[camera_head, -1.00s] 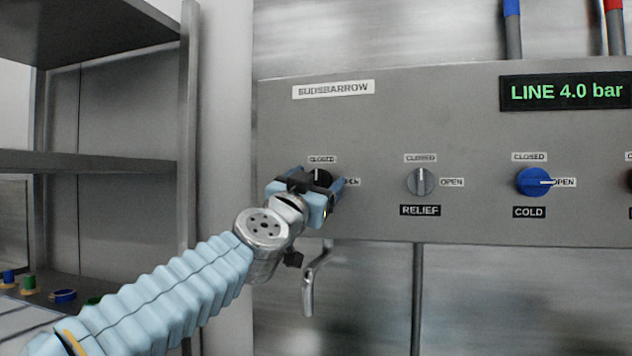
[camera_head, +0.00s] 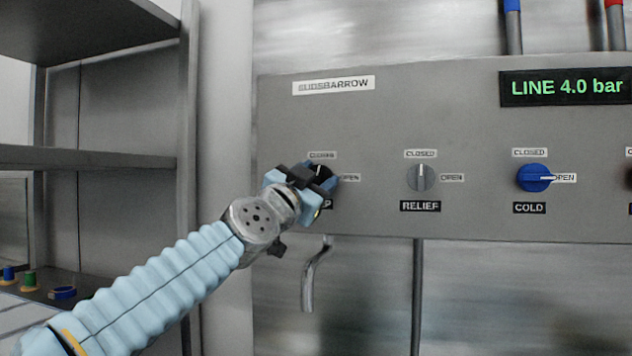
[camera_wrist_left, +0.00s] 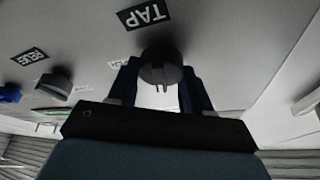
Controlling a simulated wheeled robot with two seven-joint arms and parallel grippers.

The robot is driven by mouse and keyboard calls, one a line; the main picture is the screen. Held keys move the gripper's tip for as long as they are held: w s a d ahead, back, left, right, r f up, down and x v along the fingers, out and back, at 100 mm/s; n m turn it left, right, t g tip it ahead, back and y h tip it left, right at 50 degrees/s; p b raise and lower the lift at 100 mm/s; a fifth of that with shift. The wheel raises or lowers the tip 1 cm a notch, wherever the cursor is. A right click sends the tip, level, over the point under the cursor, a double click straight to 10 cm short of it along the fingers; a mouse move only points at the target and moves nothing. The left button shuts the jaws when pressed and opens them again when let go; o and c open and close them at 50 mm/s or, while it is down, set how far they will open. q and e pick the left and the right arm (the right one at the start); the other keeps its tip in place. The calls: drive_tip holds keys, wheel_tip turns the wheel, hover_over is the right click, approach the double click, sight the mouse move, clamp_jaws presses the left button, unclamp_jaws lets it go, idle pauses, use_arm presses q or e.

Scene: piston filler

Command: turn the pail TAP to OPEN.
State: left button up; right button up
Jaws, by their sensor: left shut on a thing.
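The black TAP knob (camera_wrist_left: 160,70) sits between the two fingers of my left gripper (camera_wrist_left: 160,92) in the left wrist view, under its TAP label (camera_wrist_left: 142,15). In the head view my left gripper (camera_head: 322,180) is at the panel and shut on the knob, which it mostly covers. A white line on the knob (camera_head: 318,171) points up toward the CLOSED label (camera_head: 321,155). The OPEN label (camera_head: 349,178) is just right of the fingers. My right gripper is not in view.
The grey panel (camera_head: 380,110) carries the RELIEF knob (camera_head: 421,177), pointing to CLOSED, and the blue COLD knob (camera_head: 533,178), pointing to OPEN. A display (camera_head: 566,87) reads LINE 4.0 bar. A metal spout (camera_head: 314,275) hangs below the panel. Shelves (camera_head: 90,158) stand at left.

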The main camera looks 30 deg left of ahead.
use_arm(q)
drive_tip(key=m+h+b, duration=0.1)
drive_tip(key=m, duration=0.2)
drive_tip(key=m+g+h+b, duration=0.1)
drive_tip(key=m, duration=0.2)
drive_tip(key=shift+f+h+b, duration=0.15)
drive_tip(key=shift+h+b, duration=0.15)
drive_tip(key=shift+m+g, duration=0.3)
drive_tip(key=shift+m, duration=0.3)
drive_tip(key=shift+m+g+h, duration=0.3)
drive_tip(key=shift+m, duration=0.7)
drive_tip(key=m, duration=0.1)
drive_tip(key=m+g+p, duration=0.1)
drive_tip(key=m, duration=0.1)
drive_tip(key=shift+r+m, duration=0.3)
drive_tip(key=m+g+p, duration=0.1)
drive_tip(key=m+p, duration=0.1)
drive_tip(key=m, duration=0.1)
drive_tip(key=shift+g, duration=0.3)
drive_tip(key=shift+f+m+p, duration=0.15)
drive_tip(key=shift+m+p, duration=0.25)
drive_tip(key=shift+p, duration=0.1)
